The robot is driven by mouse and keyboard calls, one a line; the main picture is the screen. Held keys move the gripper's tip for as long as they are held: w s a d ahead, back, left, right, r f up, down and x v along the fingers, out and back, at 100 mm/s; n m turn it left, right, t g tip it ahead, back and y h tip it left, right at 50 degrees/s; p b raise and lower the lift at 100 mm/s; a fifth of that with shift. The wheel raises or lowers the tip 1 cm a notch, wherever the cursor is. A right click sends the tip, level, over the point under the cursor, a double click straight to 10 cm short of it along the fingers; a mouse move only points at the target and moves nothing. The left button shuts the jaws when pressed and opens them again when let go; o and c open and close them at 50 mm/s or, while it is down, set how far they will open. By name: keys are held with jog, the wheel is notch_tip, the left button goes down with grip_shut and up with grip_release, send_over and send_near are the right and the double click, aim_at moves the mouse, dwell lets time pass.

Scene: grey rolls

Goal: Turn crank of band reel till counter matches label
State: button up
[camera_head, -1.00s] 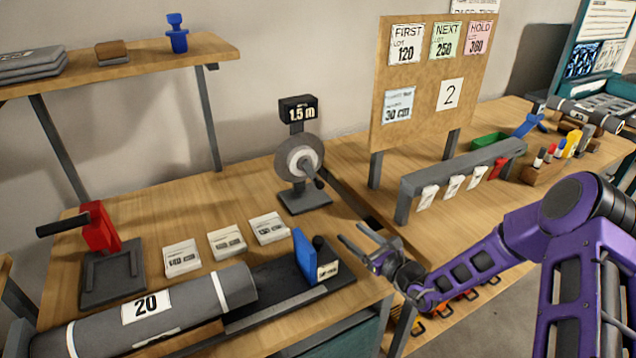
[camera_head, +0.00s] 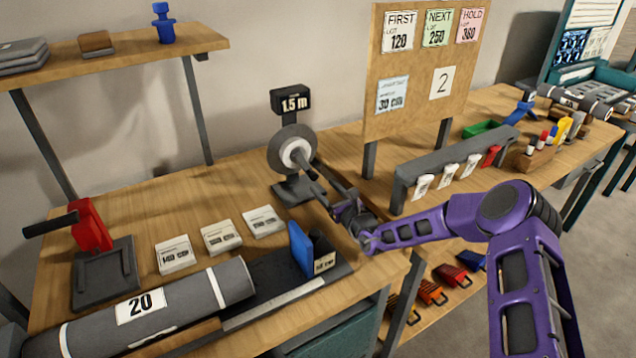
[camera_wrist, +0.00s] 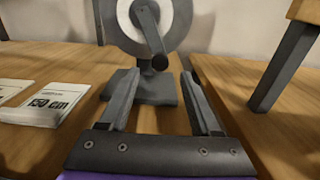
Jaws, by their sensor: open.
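The band reel (camera_head: 292,150) is a grey disc with a white hub on a dark stand at the back of the bench. Its counter (camera_head: 291,101) above reads 1.5 m. The crank arm runs down from the hub to a dark knob; in the wrist view the crank (camera_wrist: 152,35) and its knob (camera_wrist: 160,62) show in front of the disc. My gripper (camera_head: 318,183) is open, just in front of the reel. In the wrist view its fingers (camera_wrist: 158,85) point at the reel, with the knob beyond and between the tips; contact cannot be told.
Label cards (camera_head: 220,237) lie left of the reel; one reads 150 cm in the wrist view (camera_wrist: 45,103). A grey roll marked 20 (camera_head: 185,298) and a blue-stop fixture (camera_head: 300,248) lie in front. A board (camera_head: 418,110) stands right.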

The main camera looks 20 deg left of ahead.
aim_at(315, 178)
jog(key=shift+x, duration=2.25)
grip_shut()
